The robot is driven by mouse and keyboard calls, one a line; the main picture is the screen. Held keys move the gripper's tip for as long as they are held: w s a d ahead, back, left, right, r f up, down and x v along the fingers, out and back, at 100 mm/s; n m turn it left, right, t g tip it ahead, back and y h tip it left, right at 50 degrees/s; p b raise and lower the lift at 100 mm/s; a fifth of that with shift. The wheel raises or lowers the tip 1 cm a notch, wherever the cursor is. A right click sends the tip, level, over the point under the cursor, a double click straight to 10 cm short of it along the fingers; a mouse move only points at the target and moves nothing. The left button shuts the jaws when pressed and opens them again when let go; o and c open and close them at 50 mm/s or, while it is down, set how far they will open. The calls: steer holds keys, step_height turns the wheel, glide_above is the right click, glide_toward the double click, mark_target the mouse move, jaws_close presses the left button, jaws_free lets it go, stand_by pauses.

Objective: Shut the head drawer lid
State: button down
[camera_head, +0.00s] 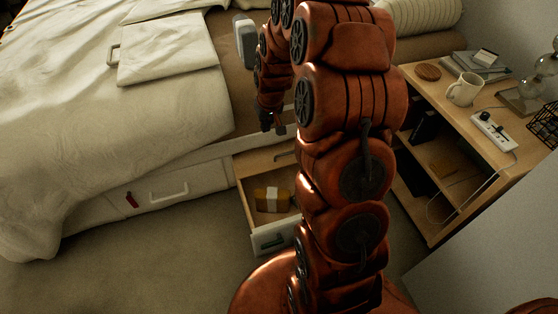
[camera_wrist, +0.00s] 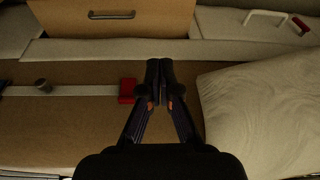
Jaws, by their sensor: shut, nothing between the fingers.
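The drawer (camera_head: 272,236) under the head part of the bed stands pulled out. A wooden panel with a dark handle (camera_head: 262,160), which looks like the lid, lies toward the back of it. The wooden panel also shows at the top of the wrist view (camera_wrist: 150,22). My gripper (camera_head: 272,127) is shut and empty, above the bed edge behind the panel. In the wrist view my gripper (camera_wrist: 160,64) points toward the panel, apart from it. My arm hides the drawer's right side.
A closed white drawer (camera_head: 160,193) with a red tag is left of the open one. A white blanket (camera_head: 110,100) drapes over the bed. A strap with a red buckle (camera_wrist: 127,90) lies on the brown bed surface. A desk (camera_head: 450,115) with a mug stands at right.

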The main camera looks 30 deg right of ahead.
steer(key=m+t+b, duration=0.1)
steer(key=b, duration=0.6)
glide_toward(279, 150)
steer(key=shift+h, duration=0.4)
steer(key=f+b, duration=0.1)
steer(key=a+f+b, duration=0.1)
steer(key=f, duration=0.1)
steer(key=a+f+b, duration=0.1)
steer(key=shift+f, duration=0.25)
steer(key=shift+s+a+r, duration=0.1)
